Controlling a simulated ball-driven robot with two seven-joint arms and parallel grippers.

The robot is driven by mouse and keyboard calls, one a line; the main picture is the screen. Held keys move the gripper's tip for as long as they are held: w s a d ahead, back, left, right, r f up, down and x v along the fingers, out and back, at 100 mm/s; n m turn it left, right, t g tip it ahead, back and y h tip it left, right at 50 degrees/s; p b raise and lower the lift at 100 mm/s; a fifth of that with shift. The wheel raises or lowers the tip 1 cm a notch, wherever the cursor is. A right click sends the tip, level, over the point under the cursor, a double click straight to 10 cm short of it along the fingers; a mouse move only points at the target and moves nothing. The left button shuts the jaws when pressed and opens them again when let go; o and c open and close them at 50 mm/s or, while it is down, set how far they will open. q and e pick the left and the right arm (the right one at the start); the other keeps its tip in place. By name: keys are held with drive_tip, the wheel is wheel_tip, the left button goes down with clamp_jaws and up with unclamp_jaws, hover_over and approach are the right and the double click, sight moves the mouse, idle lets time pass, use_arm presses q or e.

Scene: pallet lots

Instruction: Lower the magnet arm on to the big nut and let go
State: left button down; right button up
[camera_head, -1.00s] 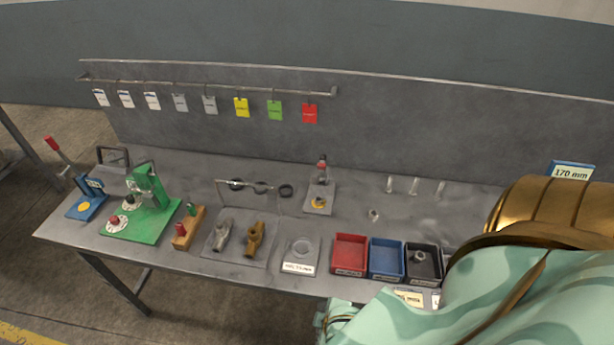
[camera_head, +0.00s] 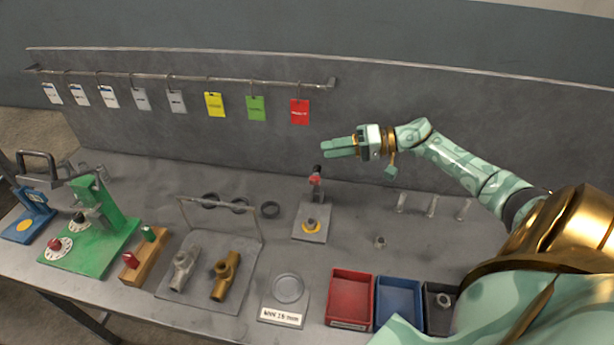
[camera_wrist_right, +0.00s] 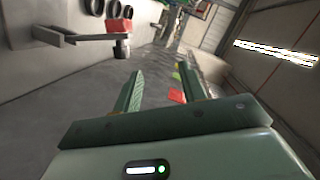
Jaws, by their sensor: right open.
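The magnet arm (camera_head: 315,182) stands raised at the back of a small grey plate, with a red block and a dark top. My left gripper is out of view.
A smaller nut (camera_head: 380,242) lies on the bench to the right. Red (camera_head: 350,272), blue (camera_head: 398,278) and black bins line the front edge. Left of the plate are a ring rack (camera_head: 220,200) and a green fixture (camera_head: 98,235). Coloured tags hang on the rail behind.

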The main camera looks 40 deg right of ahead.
sight(317, 182)
wheel_tip(317, 182, down, 5)
drive_tip(key=d+m+g+b, duration=0.1)
drive_tip(key=g+b, duration=0.1)
drive_tip(key=b, duration=0.1)
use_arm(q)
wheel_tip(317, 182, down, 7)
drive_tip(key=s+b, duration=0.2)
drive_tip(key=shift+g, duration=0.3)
use_arm(e)
drive_tip(key=x, duration=0.6)
drive_tip(key=shift+w+a, duration=0.3)
drive_tip(key=shift+w, duration=0.05)
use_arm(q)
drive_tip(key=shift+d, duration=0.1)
use_arm(e)
clamp_jaws()
